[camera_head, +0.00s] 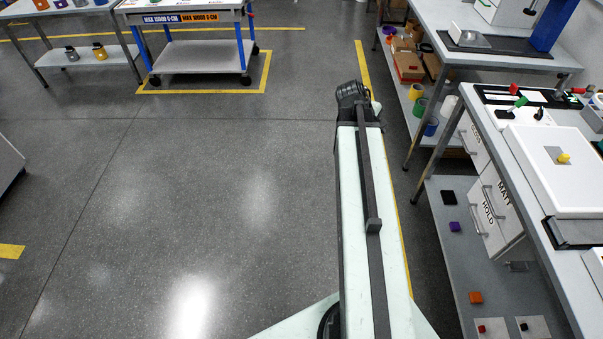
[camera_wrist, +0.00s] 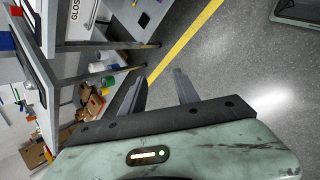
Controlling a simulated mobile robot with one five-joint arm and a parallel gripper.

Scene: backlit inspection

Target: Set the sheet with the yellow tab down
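A small grey square sheet with a yellow tab (camera_head: 563,158) lies on the large white panel (camera_head: 560,190) on the right-hand bench in the head view. In the head view my arm reaches forward over the aisle, left of the bench and well away from the sheet. The fingertips cannot be made out there. The yellow tab does not show in the wrist view.
A second bench (camera_head: 480,50) stands behind, and a blue-legged cart (camera_head: 200,55) at the back.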

